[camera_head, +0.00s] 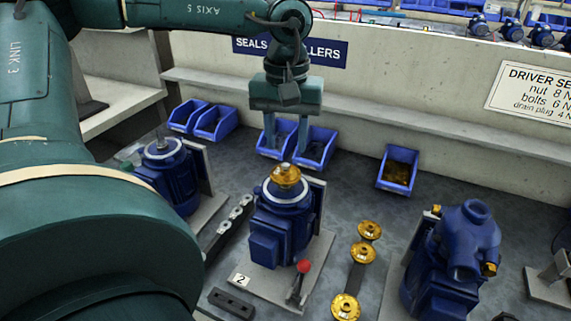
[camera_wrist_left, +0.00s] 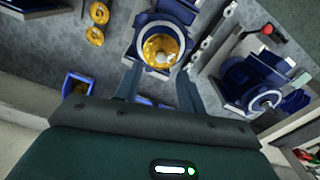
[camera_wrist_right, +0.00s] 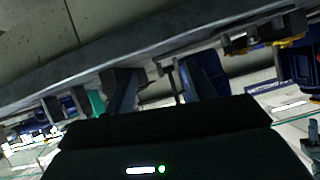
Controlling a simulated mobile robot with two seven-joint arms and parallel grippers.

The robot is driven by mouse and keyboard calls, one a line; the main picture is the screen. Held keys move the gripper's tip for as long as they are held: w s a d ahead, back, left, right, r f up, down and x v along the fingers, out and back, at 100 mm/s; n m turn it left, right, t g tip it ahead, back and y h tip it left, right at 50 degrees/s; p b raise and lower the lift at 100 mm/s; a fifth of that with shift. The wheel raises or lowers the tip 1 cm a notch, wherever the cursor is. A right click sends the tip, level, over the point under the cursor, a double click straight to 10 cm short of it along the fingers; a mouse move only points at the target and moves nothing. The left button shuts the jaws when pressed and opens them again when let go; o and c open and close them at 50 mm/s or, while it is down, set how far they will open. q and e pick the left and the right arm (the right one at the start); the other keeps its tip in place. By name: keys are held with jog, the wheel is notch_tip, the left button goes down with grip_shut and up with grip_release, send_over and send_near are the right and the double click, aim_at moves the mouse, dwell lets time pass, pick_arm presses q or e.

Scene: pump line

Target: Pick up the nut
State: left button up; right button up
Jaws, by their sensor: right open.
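I cannot clearly make out a nut. A small pale piece (camera_wrist_left: 162,58), nut or shaft end, sits in the middle of the gold impeller (camera_head: 286,176) on top of the middle blue pump (camera_head: 282,225). A blue bin (camera_head: 318,146) behind that pump holds small dark pieces too small to identify. My left gripper (camera_head: 287,146) points down in front of the bins, its two fingers apart and nothing between them; they also show in the left wrist view (camera_wrist_left: 160,88). My right gripper (camera_wrist_right: 160,85) is open and empty in the right wrist view, away from the pumps.
Another blue pump (camera_head: 168,178) stands left, and a capped blue pump (camera_head: 455,262) right. Loose gold impellers (camera_head: 345,306) lie between pumps. A red-knobbed lever (camera_head: 303,267) stands before the middle pump. A bin with brass-coloured pieces (camera_head: 397,170) sits near the wall (camera_head: 420,80).

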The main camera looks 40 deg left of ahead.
aim_at(286, 164)
pick_arm(q)
notch_tip(286, 164, down, 4)
jog(key=shift+r, duration=0.1)
jog(key=shift+f+b, duration=0.25)
jog(key=shift+b, duration=0.05)
dwell(0.6)
grip_shut()
dwell(0.6)
